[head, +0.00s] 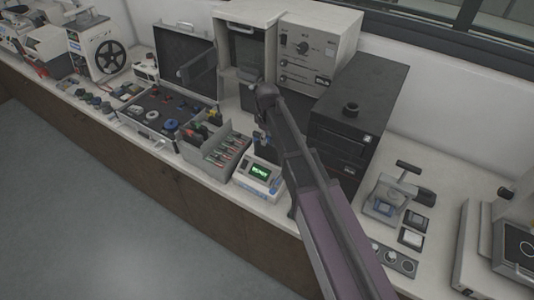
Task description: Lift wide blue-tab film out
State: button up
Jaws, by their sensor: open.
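My arm (335,225) reaches from the lower right up to a dark joint in front of the grey cabinets. My gripper cannot be made out; it appears hidden behind the arm. I cannot identify a wide blue-tab film with certainty. A small hand press (400,182) with a raised dark handle stands on the counter at the right. A small bluish patch (382,208) shows at its base, but it is too small to tell what it is.
A divided bin (212,158) with coloured items, an open black case (160,112) and a device with a green display (261,172) stand on the counter left of my arm. A black box (362,110) stands right. Two small square pieces (412,238) lie near the press.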

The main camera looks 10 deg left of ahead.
aim_at(267, 154)
jog(key=shift+f+b, duration=1.15)
jog(key=shift+f, duration=0.35)
jog(key=shift+c, duration=0.2)
jog(key=shift+d, duration=0.1)
grip_shut()
